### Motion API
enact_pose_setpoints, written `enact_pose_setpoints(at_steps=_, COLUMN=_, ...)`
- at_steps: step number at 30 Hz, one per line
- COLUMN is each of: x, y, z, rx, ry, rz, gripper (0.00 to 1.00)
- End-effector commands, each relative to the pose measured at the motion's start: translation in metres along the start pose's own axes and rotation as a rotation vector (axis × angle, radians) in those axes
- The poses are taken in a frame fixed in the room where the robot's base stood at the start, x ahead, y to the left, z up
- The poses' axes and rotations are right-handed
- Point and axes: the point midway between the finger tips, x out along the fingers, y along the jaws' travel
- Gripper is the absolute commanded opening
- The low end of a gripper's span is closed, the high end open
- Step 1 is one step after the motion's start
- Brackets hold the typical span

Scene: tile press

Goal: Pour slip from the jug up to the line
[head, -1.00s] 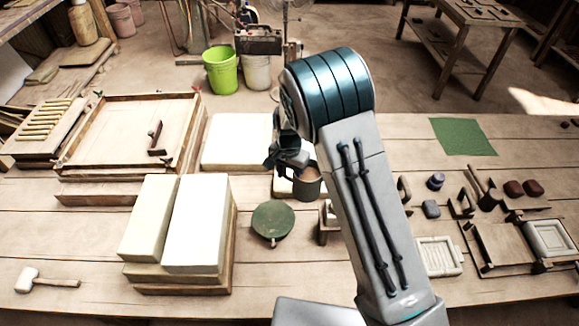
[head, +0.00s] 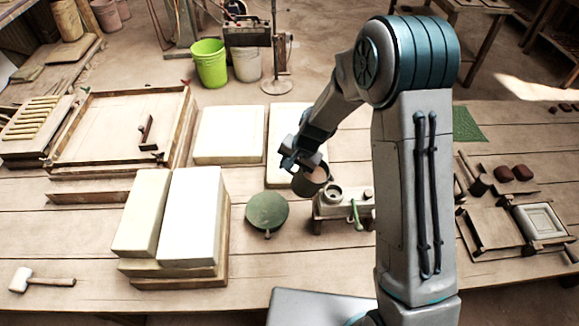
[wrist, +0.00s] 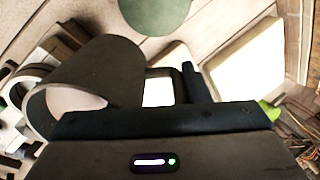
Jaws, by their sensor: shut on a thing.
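The jug (head: 316,184) is a dark grey-brown cup with pale brown slip inside. My gripper (head: 302,160) is shut on it and holds it just behind and left of a white mould (head: 350,208) on a low wooden stand. The mould has a round pale filling ring (head: 332,193) on top and a green-handled clamp (head: 355,212) in front. In the wrist view the jug (wrist: 100,75) shows as a dark cylinder, its rim facing lower left beside pale rings. No fill line can be made out, nor any stream of slip.
A green round turntable (head: 267,208) stands left of the mould. My arm hides part of the table right of the mould. Bare boards lie in front of the turntable.

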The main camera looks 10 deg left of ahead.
Motion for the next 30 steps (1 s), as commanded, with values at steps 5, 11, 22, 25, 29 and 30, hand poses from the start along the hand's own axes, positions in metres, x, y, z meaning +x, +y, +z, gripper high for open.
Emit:
enact_pose_setpoints(at_steps=5, x=0.0016, y=0.0034, z=-0.0016, rx=0.004, ry=0.0, rz=-0.025, gripper=0.0)
enact_pose_setpoints(at_steps=11, x=-0.0001, y=0.0026, z=-0.0018, rx=0.003, ry=0.001, rz=-0.056, gripper=0.0)
enact_pose_setpoints(at_steps=22, x=-0.002, y=0.0003, z=-0.0006, rx=0.0, ry=-0.002, rz=-0.103, gripper=0.0)
enact_pose_setpoints(at_steps=25, x=-0.0024, y=0.0, z=-0.0005, rx=0.0, ry=-0.002, rz=-0.114, gripper=0.0)
enact_pose_setpoints(at_steps=29, x=-0.0035, y=-0.0004, z=-0.0007, rx=-0.001, ry=-0.001, rz=-0.13, gripper=0.0)
enact_pose_setpoints(at_steps=30, x=-0.0037, y=-0.0006, z=-0.0006, rx=-0.001, ry=-0.001, rz=-0.134, gripper=0.0)
